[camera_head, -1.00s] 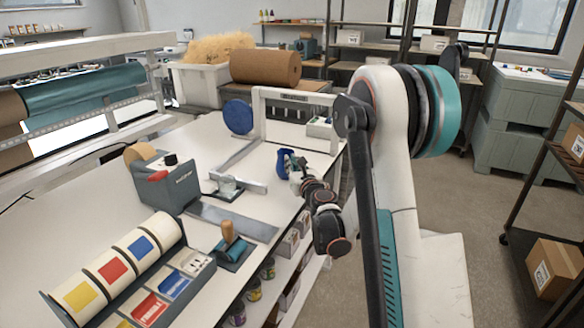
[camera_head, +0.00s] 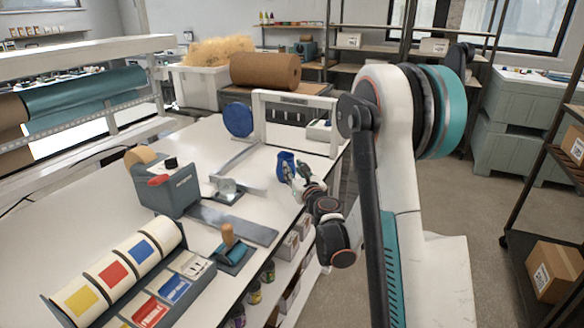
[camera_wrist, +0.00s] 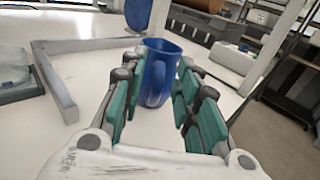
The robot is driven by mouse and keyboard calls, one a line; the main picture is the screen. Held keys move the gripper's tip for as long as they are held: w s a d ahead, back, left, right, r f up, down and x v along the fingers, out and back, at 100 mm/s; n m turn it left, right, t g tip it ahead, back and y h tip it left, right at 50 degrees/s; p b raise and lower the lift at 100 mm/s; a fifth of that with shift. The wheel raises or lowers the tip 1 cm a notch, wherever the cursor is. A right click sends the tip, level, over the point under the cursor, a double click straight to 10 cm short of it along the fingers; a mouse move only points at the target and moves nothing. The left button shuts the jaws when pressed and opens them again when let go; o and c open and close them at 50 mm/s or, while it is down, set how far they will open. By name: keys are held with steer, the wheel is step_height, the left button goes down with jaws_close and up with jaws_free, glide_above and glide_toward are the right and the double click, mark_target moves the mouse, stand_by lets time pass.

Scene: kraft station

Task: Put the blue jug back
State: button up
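The blue jug (camera_head: 286,160) stands upright on the white table near its right edge. My gripper (camera_head: 295,170) is at the jug's near side in the head view. In the wrist view my gripper (camera_wrist: 158,85) is open, with one teal-padded finger to the left of the jug and one to the right. The jug lies at or just beyond the fingertips; I cannot tell whether either finger touches it.
An L-shaped grey strip (camera_wrist: 58,90) lies left of the jug. A round blue disc (camera_head: 238,119) and a white frame (camera_head: 258,118) stand behind it. A tape dispenser (camera_head: 172,190) and a wooden-handled stamp (camera_head: 230,245) are nearer. Bare tabletop surrounds the jug.

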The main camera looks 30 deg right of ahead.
steer(key=s+a, duration=0.1)
steer(key=s, duration=0.8)
steer(key=shift+s, duration=0.35)
steer(key=shift+w+a+r, duration=0.1)
steer(key=shift+r, duration=0.1)
stand_by(1.5)
